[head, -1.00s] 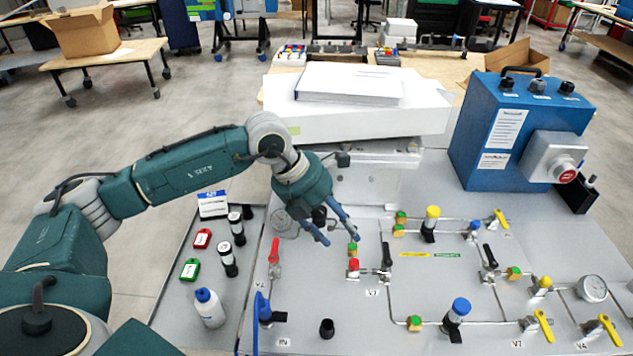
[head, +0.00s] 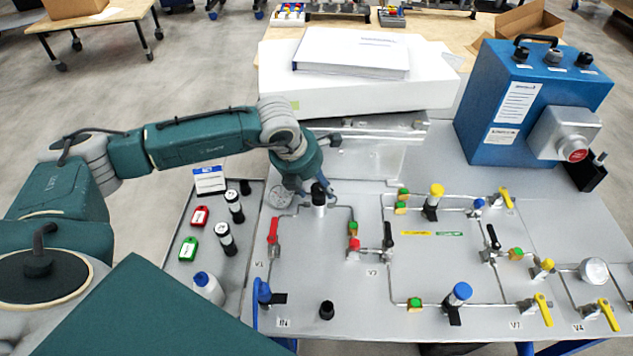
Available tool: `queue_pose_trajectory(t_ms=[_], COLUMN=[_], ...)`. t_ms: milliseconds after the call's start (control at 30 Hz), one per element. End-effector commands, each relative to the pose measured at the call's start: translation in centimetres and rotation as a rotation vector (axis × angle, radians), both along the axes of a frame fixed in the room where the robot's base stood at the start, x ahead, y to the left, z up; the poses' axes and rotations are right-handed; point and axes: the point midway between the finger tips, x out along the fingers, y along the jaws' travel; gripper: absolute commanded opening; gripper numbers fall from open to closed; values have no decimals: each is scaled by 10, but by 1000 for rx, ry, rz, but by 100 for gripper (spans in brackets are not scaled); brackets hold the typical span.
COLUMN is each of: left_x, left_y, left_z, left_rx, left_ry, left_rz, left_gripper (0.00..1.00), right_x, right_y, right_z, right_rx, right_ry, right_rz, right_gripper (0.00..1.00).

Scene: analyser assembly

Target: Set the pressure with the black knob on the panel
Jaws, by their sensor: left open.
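The panel (head: 340,280) is a grey plate with pipes, valves and gauges. A black knob (head: 319,189) tops a silver cylinder on the panel's upper left, beside a round gauge (head: 279,197). My left gripper (head: 315,186) is open at this knob, in the head view. Its fingers seem to be on either side of the knob's top, but they are small and partly hidden, so I cannot tell whether they touch it. A second, short black knob (head: 326,310) stands alone near the panel's front edge. My right gripper is not in view.
A red-handled valve (head: 273,232) and a black-handled valve (head: 388,240) stand near the knob. A white box (head: 350,112) with a binder (head: 350,56) lies behind. A blue control box (head: 515,105) stands at right. A side tray (head: 180,280) holds tags and bottles.

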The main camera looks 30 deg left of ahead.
Motion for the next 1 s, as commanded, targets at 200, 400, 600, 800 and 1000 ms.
queue_pose_trajectory(t_ms=[200, 400, 600, 800, 1000], left_x=[4, 4, 4, 4, 6], left_y=[-1, -1, -1, -1, 0], left_z=[-12, -12, -12, -14, -17], left_rx=[1, 1, 1, -1, -2], left_ry=[1, 0, 0, 0, -2], left_rz=[-2, -2, -2, -17, -158], left_gripper=[51, 51, 17, 8, 8], right_x=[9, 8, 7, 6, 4], right_y=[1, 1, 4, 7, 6], right_z=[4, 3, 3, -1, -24], right_rx=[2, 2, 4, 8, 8], right_ry=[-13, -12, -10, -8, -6], right_rz=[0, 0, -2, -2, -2], right_gripper=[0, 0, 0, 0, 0])
